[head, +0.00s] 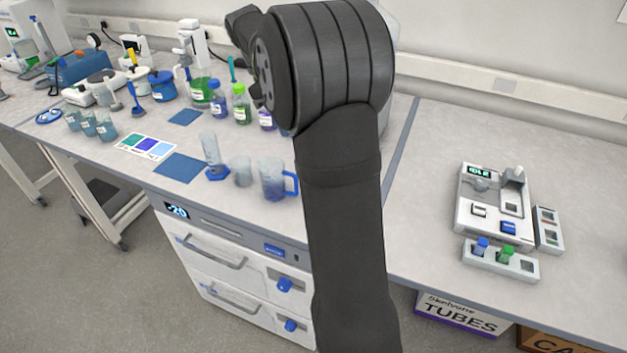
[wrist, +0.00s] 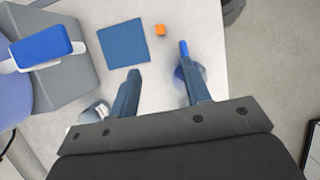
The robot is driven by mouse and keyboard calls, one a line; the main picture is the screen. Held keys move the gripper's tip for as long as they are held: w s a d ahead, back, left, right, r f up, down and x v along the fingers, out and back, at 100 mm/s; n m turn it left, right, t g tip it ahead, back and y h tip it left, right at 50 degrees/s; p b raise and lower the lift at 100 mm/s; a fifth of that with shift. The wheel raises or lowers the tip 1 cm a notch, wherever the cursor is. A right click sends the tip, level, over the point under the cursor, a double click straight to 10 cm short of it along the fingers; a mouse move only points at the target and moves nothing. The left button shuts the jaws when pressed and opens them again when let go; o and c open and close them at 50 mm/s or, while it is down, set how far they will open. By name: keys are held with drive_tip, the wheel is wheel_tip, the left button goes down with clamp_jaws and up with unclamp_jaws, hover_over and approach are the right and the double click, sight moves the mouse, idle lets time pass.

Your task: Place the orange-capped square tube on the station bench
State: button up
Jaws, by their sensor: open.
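In the wrist view a small orange square (wrist: 159,30), which looks like the orange cap seen from above, stands on the pale bench top just right of a blue mat. The tube body under it cannot be made out. My gripper (wrist: 162,82) is open, its two dark fingers apart with nothing between them. The orange square lies beyond the fingertips, between their lines. In the head view my arm hides the gripper, and no orange cap shows. The right-hand bench (head: 440,140), likely the station bench, carries a device (head: 490,207) whose display reads IDLE.
A blue-topped object (wrist: 184,50) is close by my right finger. A blue mat (wrist: 124,42) lies left of the orange square. In the head view a small rack (head: 518,268) with blue and green caps stands before the device. Bare bench surrounds them.

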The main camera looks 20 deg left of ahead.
drive_tip(key=d+f+y, duration=0.1)
drive_tip(key=d+y, duration=0.3)
drive_tip(key=d, duration=0.4)
drive_tip(key=f, duration=1.2)
drive_tip(key=shift+w+a+f, duration=0.1)
drive_tip(key=shift+w, duration=0.15)
drive_tip(key=shift+s+a+f, duration=0.1)
drive_tip(key=shift+a+f, duration=0.05)
drive_tip(key=shift+f, duration=1.2)
drive_tip(key=shift+s+a+f, duration=0.1)
drive_tip(key=shift+a+f, duration=0.05)
drive_tip(key=shift+f, duration=1.2)
clamp_jaws()
drive_tip(key=shift+r, duration=0.1)
